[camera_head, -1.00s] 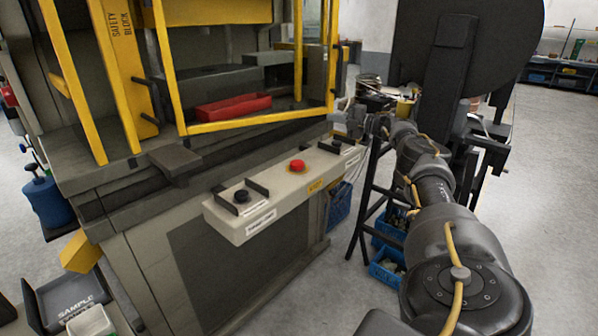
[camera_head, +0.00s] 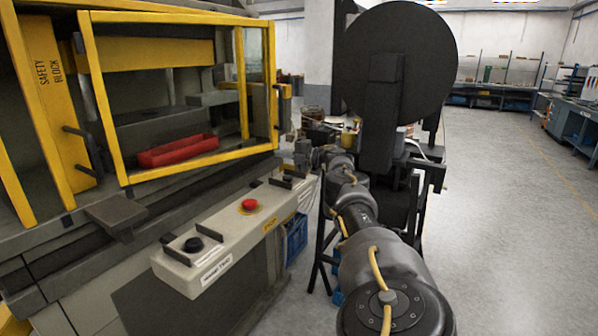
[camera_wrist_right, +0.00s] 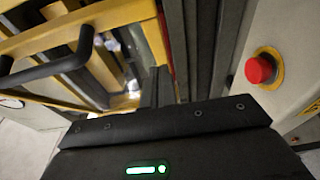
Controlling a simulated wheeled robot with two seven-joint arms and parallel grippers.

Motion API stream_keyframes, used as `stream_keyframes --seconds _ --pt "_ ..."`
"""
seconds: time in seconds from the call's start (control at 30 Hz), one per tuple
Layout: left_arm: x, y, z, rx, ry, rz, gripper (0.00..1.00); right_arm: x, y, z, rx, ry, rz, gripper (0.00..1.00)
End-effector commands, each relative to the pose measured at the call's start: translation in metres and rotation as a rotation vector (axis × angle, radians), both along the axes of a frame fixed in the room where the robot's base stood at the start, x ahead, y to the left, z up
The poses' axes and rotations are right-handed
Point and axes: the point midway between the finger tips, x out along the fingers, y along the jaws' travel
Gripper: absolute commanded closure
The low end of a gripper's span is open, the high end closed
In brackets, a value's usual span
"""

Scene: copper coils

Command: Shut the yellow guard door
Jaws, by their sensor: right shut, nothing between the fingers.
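The yellow guard door (camera_head: 196,165) is a yellow frame with a clear pane on the machine's front. It sits at an angle to the machine front and looks ajar. A black handle (camera_head: 284,91) shows at its right edge. My right gripper (camera_head: 303,150) is at the door's lower right corner, by the far end of the button panel; its fingers are small and partly hidden here. In the right wrist view its fingers (camera_wrist_right: 160,88) are shut and empty. Yellow frame bars (camera_wrist_right: 85,25) and a black bar handle (camera_wrist_right: 60,65) lie left of them. Whether they touch is unclear. My left gripper is out of view.
The button panel (camera_head: 215,258) with a red button (camera_head: 249,204) juts out below the door. A red tray (camera_head: 178,150) lies inside the machine. A large black disc (camera_head: 395,60) on a stand is behind my right arm. The floor at right (camera_head: 520,220) is clear.

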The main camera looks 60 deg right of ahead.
Motion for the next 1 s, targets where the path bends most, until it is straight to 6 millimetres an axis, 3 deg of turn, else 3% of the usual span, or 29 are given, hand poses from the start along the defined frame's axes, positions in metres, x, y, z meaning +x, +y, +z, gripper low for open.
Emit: stream_keyframes --seconds 0.03,0.23,0.37,0.7,1.0 --pt "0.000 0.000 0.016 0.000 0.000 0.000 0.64 -0.004 -0.001 0.007 0.002 0.004 -0.001 1.00" --pt "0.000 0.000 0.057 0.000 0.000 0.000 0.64 -0.024 -0.003 0.010 0.001 0.006 -0.003 1.00" --pt "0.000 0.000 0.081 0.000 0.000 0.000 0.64 -0.050 -0.007 0.009 0.001 0.007 -0.006 1.00" --pt "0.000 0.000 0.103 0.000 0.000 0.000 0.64 -0.094 -0.012 0.002 0.002 0.003 -0.002 1.00" --pt "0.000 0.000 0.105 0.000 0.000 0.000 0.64 -0.103 -0.013 0.000 0.001 0.001 -0.002 1.00"
